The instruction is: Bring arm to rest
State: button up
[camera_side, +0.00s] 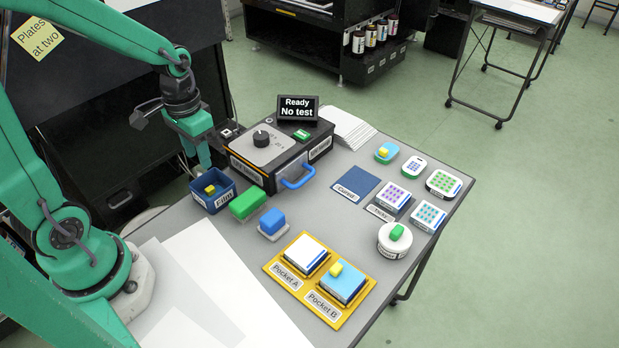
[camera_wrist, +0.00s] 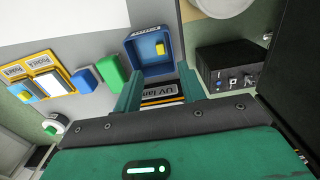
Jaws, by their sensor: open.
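My gripper (camera_side: 197,160) hangs above the back left edge of the grey table, just behind the blue film bin (camera_side: 213,200). In the wrist view my gripper (camera_wrist: 160,85) has its two green fingers apart, with nothing held between them. A yellow block (camera_side: 210,189) lies inside the blue bin; the bin also shows beyond the fingers in the wrist view (camera_wrist: 134,52). A label with "UV lam" readable (camera_wrist: 162,90) shows between the fingers. My arm is raised and bent at the left of the side view.
A black machine (camera_side: 262,178) with a blue handle (camera_side: 297,177) stands right of my gripper, its display (camera_side: 297,108) reading "Ready No test". Green (camera_side: 247,205) and blue (camera_side: 272,222) blocks and a yellow pocket tray (camera_side: 282,282) lie in front. Several small plates stand at the right.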

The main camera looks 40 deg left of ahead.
jog(key=shift+r, duration=0.1)
jog(key=s+d+r+t, duration=0.2)
jog(key=r, duration=0.5)
jog(key=s+d+r+t, duration=0.3)
jog(key=r, duration=0.3)
jog(key=shift+s+r+t, duration=0.3)
jog(key=shift+s+r, duration=0.05)
jog(key=shift+r, duration=0.05)
